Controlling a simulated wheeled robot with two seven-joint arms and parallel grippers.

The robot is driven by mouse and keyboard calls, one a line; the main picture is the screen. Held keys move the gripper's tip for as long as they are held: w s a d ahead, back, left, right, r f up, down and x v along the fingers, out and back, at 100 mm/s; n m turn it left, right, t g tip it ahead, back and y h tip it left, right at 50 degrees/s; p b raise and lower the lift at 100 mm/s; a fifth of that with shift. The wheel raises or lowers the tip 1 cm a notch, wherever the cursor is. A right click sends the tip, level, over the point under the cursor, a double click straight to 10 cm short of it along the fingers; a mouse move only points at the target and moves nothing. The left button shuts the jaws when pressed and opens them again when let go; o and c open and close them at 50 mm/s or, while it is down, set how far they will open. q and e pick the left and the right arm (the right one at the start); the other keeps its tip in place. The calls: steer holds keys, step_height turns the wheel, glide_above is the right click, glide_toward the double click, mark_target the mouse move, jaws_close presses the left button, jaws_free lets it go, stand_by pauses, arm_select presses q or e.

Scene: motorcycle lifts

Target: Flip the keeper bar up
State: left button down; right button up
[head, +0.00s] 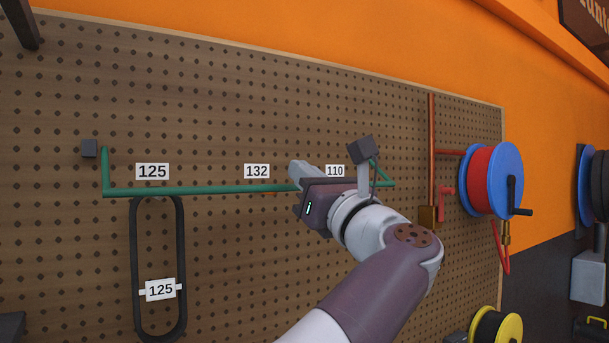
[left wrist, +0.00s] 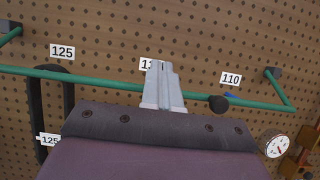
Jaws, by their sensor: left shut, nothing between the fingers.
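The keeper bar appears to be the long green rod (head: 210,190) in front of the pegboard. It runs nearly level, with bent ends rising to a grey block (head: 89,148) at left and another at right (head: 361,150). It also shows in the left wrist view (left wrist: 110,81). My left gripper (head: 297,171) is shut and empty near the right half of the rod. In the left wrist view its closed fingers (left wrist: 162,82) overlap the rod and partly cover the 132 label. I cannot tell whether they touch the rod. My right gripper is not in view.
A black belt (head: 134,255) tagged 125 hangs below the rod at left. Red pipes (head: 432,140) and a blue-rimmed red reel (head: 483,180) stand to the right. The left wrist view shows a black knob (left wrist: 218,103) at the rod and a round gauge (left wrist: 277,146).

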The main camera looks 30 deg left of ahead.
arm_select(q)
steer(key=shift+f, duration=0.1)
steer(key=s+d+f+b, duration=0.1)
steer(key=d+f+b, duration=0.3)
steer(key=f+b, duration=0.7)
steer(key=shift+s+d+f+b, duration=0.15)
steer(key=shift+s+f+b, duration=0.25)
steer(key=shift+f, duration=0.15)
